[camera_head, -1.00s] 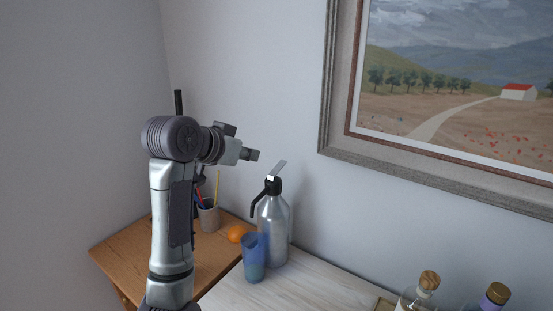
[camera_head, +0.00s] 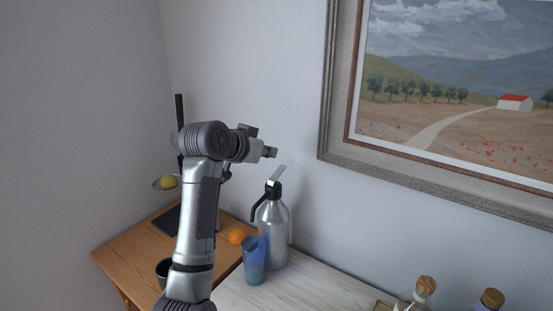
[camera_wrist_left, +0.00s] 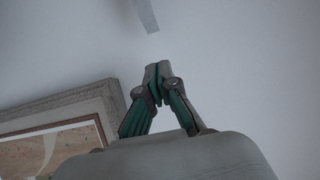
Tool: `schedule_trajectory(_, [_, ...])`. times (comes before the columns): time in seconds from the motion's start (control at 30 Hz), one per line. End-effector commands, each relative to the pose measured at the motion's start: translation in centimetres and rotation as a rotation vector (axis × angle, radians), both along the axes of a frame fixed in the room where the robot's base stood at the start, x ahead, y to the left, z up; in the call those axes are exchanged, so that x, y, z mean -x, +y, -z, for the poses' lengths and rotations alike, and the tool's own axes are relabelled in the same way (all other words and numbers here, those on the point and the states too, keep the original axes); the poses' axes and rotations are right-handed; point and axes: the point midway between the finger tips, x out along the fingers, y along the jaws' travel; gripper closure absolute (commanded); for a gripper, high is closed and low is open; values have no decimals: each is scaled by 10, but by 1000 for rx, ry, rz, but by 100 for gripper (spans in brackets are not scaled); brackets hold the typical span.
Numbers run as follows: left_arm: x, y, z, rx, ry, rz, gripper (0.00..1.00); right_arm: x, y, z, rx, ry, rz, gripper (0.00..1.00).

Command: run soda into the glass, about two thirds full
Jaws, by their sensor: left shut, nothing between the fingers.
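The soda siphon (camera_head: 274,228) is a silver bottle with a black head, a black spout on its left side and a pale flat lever sticking up to the right. It stands upright on the whitish counter. The blue glass (camera_head: 254,262) stands just in front of it, below the spout; its lower part looks paler, but I cannot tell the liquid level. My left gripper (camera_head: 269,152) is shut and empty, a little above the lever and apart from it. Its closed fingers (camera_wrist_left: 158,75) show in the left wrist view, with a grey strip, likely the lever (camera_wrist_left: 146,14), beyond them. My right gripper is not in view.
An orange (camera_head: 237,236) lies left of the siphon. Stoppered bottles (camera_head: 423,291) stand front right. A framed picture (camera_head: 450,90) hangs behind.

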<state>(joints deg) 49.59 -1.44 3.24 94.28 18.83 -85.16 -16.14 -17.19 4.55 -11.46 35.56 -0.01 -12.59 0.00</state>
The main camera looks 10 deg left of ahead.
Motion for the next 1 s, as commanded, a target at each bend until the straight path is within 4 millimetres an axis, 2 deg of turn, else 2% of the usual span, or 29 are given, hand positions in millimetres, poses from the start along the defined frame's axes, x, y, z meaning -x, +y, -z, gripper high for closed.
schedule_trajectory(0.03, [-9,-4,2,0,4,1,100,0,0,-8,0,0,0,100])
schedule_trajectory(0.13, [-25,-11,12,0,4,1,100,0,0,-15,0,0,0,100])
schedule_trajectory(0.2, [-26,-11,26,1,6,0,100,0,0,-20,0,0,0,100])
schedule_trajectory(0.4, [-32,-14,46,0,1,1,100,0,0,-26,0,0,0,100])
schedule_trajectory(0.83, [-33,-14,51,-2,0,0,100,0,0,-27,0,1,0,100])
schedule_trajectory(1.0, [-42,-15,57,-6,3,-1,100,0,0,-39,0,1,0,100])
